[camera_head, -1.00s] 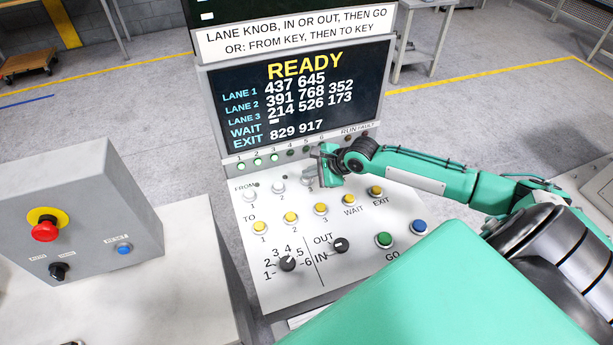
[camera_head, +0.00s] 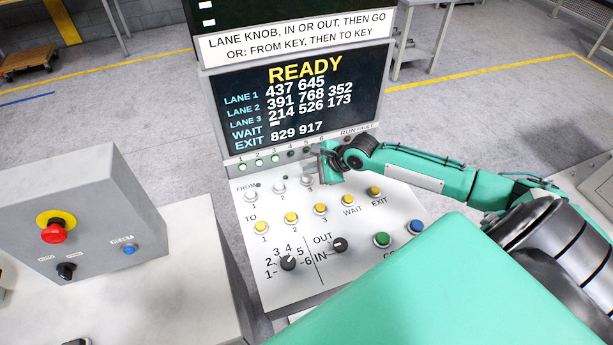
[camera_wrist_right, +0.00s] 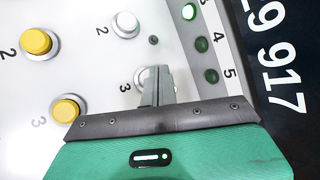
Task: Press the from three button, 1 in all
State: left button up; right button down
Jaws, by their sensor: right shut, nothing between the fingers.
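The FROM three button (camera_head: 307,180) is a pale grey round button, the right one of the FROM row on the sloped white panel (camera_head: 300,235). Its label 3 shows below it. My right gripper (camera_head: 321,168) is shut and empty, just above and right of this button in the head view. In the right wrist view the button (camera_wrist_right: 142,76) is partly hidden behind the shut fingertips (camera_wrist_right: 160,76). I cannot tell whether they touch it. The screen (camera_head: 300,98) reads READY. My left gripper is out of view.
Yellow TO buttons (camera_head: 291,218) stand in a row below the FROM row. A green button (camera_head: 382,240), a blue button (camera_head: 416,227) and two black knobs (camera_head: 288,262) are lower. A grey box with a red stop button (camera_head: 54,233) stands at the left.

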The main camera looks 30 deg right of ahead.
aim_at(310, 179)
jog(key=shift+r+p, duration=2)
jog(key=shift+p, duration=0.05)
jog(key=shift+r+p, duration=0.35)
jog(key=shift+r, duration=0.2)
jog(key=shift+f, duration=0.1)
